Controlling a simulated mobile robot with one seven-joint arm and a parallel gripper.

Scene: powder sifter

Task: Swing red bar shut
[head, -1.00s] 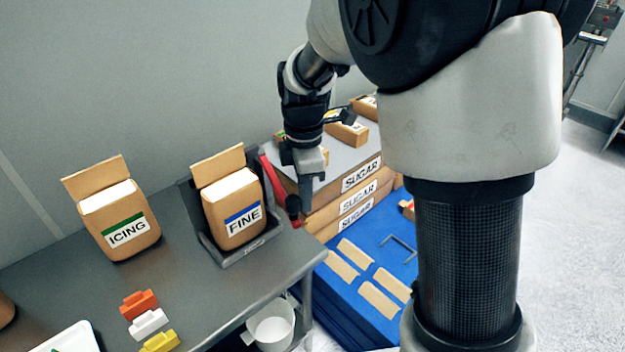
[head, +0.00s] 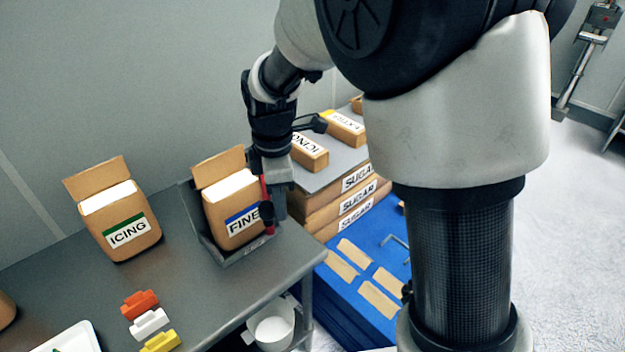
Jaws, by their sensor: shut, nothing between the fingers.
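The red bar (head: 265,190) stands along the right side of the grey holder (head: 233,258), beside the brown bag labelled FINE (head: 228,208). My gripper (head: 280,212) is shut and empty. It is pointing down just right of the bar, against it or very close; I cannot tell whether they touch. My wrist and gripper hide part of the bar's upper length.
An open ICING bag (head: 118,215) stands left on the grey table (head: 205,308). Orange, white and yellow clips (head: 149,322) lie in front. Stacked SUGAR boxes (head: 345,205) on a blue platform (head: 340,310) are to the right. A white bucket (head: 271,330) is below the table's edge.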

